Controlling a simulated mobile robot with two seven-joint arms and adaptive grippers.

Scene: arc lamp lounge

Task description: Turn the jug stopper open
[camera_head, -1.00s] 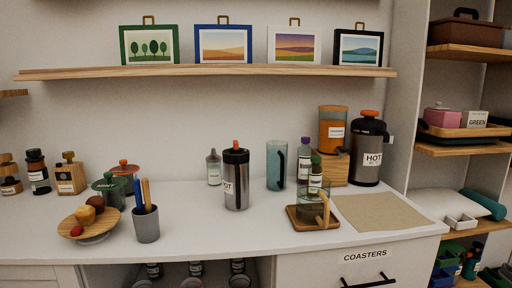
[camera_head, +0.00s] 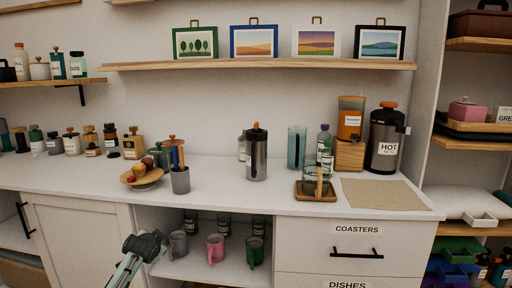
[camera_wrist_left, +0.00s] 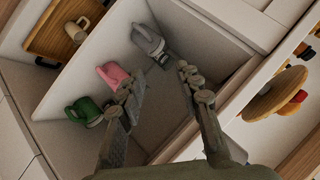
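A steel jug (camera_head: 257,155) with a black lid and a small orange stopper (camera_head: 256,126) stands upright on the white counter. A larger dark jug (camera_head: 385,142) labelled HOT, with an orange top (camera_head: 389,104), stands upright further right near the wall. I cannot tell from the frames which one the task means. My left gripper (camera_head: 150,246) is low in front of the cabinet, well below and left of both jugs. In the left wrist view its fingers (camera_wrist_left: 158,78) are spread and empty, above the open shelf with mugs. My right gripper is not in view.
On the counter are a glass pitcher on a wooden tray (camera_head: 299,193), a teal pitcher (camera_head: 297,146), a grey cup (camera_head: 180,182) and a fruit stand (camera_head: 143,180). A beige mat (camera_head: 385,197) lies clear at right. Grey, pink (camera_head: 215,247) and green mugs stand on the shelf below.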

